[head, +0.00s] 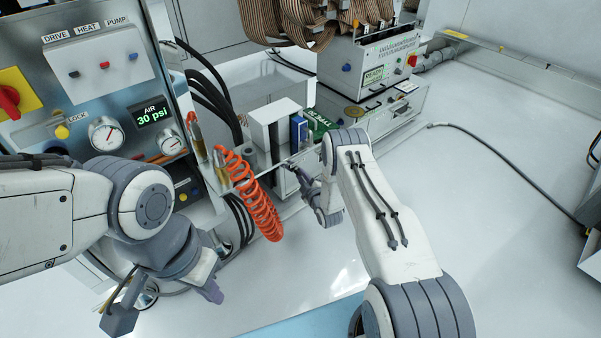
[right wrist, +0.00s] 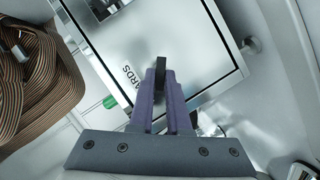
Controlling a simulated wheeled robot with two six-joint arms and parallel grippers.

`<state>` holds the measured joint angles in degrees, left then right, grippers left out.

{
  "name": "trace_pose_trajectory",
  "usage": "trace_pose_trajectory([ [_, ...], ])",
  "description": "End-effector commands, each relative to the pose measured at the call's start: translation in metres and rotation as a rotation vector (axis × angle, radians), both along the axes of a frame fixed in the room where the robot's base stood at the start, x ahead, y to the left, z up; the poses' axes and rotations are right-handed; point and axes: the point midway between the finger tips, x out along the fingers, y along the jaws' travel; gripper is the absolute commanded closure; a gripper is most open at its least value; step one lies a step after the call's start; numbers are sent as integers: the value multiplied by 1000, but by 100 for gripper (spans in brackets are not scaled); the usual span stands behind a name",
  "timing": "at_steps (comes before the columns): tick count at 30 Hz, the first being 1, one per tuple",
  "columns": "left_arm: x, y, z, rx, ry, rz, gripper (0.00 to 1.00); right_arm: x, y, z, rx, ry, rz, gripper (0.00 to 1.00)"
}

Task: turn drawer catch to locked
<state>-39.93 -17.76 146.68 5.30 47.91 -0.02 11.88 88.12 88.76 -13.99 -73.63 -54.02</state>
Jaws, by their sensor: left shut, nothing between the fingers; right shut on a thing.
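The drawer front (right wrist: 200,40) is a pale metal panel with black lettering ending in "ARDS", seen tilted in the right wrist view. The catch (right wrist: 161,66) is a small black bar standing on that front. My right gripper (right wrist: 161,80) is shut on the catch, with its purple fingers on either side of it. My left gripper (head: 213,293) is shut and empty, low at the left, apart from the unit.
An orange coiled hose (head: 258,205) hangs between my arms. A gauge panel (head: 105,90) stands at the left. A tester with ribbon cables (head: 372,62) stands behind.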

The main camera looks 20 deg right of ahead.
Motion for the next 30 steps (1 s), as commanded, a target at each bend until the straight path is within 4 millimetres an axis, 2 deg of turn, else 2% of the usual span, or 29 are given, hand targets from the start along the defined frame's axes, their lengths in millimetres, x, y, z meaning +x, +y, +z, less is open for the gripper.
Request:
trace_pose_trajectory([
  [3,0,0,13,0,0,0,100,-1,-7,2,105,45,-14,100],
  [12,0,0,26,0,0,0,100,0,-9,2,373,139,-17,100],
  [21,0,0,29,0,0,0,100,0,-11,0,621,230,-16,100],
  [30,0,0,26,0,0,0,100,1,-12,-1,796,293,-16,100],
])
